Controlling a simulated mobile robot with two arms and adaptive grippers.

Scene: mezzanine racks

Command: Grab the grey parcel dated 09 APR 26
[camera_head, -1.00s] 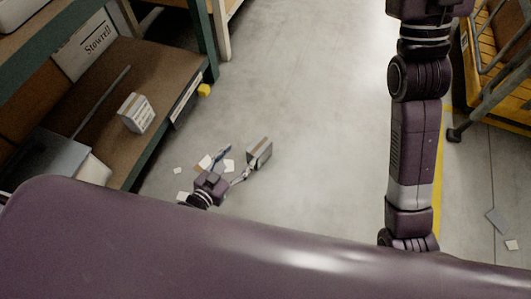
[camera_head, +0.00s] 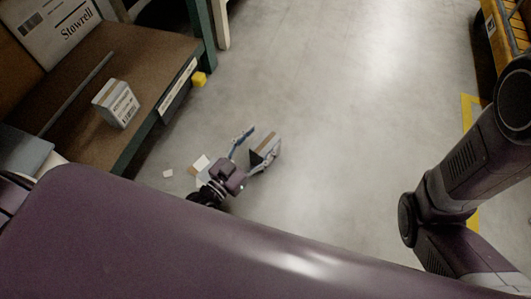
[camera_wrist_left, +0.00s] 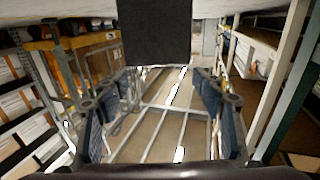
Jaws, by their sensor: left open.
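My left gripper (camera_head: 262,146) is open in the head view, low over the floor beside the rack. A small grey box with a tan strip and a dark side (camera_head: 267,143) shows at its fingertips, close to the right finger. I cannot tell whether they touch, and no date is readable on it. A grey-white parcel with a printed label and barcode (camera_head: 116,104) stands on the brown shelf, left of the gripper. Its date is too small to read. In the left wrist view, the open fingers (camera_wrist_left: 158,105) stand wide apart. My right gripper is out of view.
Paper scraps (camera_head: 168,174) lie on the floor. A yellow trolley (camera_head: 508,32) stands at upper right. The middle aisle floor is clear. A dark block (camera_wrist_left: 154,32) hangs in the left wrist view.

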